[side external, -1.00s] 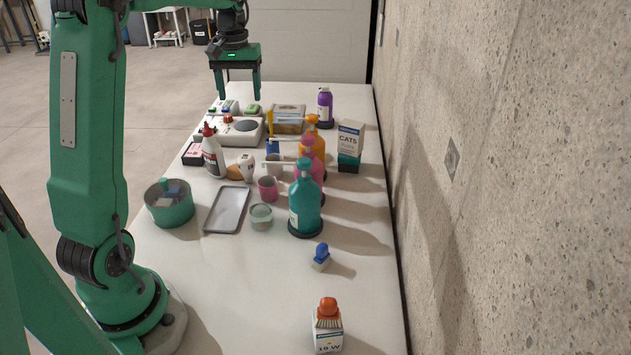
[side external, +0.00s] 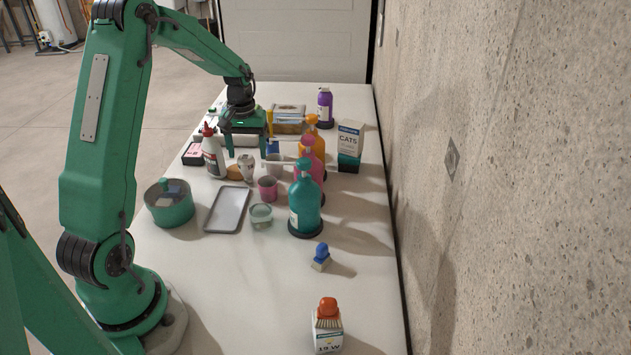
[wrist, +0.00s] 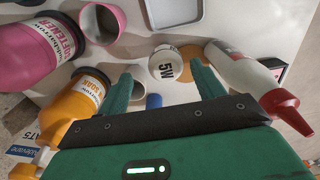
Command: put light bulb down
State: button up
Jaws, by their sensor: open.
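The light bulb (side external: 247,167), white with a "5W" mark, stands on the table beside a brown rounded object (side external: 234,172). In the wrist view the bulb (wrist: 165,66) shows just past and between my fingertips, not clamped. My gripper (side external: 249,150) points down over the crowded middle of the table, close behind the bulb. Its two fingers (wrist: 162,80) are spread apart. I cannot tell whether either finger touches the bulb.
A white glue bottle (side external: 213,156) with a red cap stands close left. Pink (side external: 312,158) and orange pump bottles (wrist: 91,99) stand to the right. A pink cup (side external: 268,188), grey tray (side external: 227,209) and green pot (side external: 170,208) lie nearer. The front table is mostly clear.

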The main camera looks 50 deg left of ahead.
aim_at(247, 168)
jog(key=shift+f, duration=0.8)
jog(key=shift+s+a+f, duration=0.1)
jog(key=shift+a+f, duration=0.05)
jog(key=shift+f, duration=1.15)
jog(key=shift+s+a+f, duration=0.1)
jog(key=shift+a+f, duration=0.05)
jog(key=shift+f, duration=1.15)
jog(key=c, duration=1.2)
jog(key=shift+o, duration=0.2)
jog(key=shift+r, duration=0.1)
jog(key=shift+r, duration=4.95)
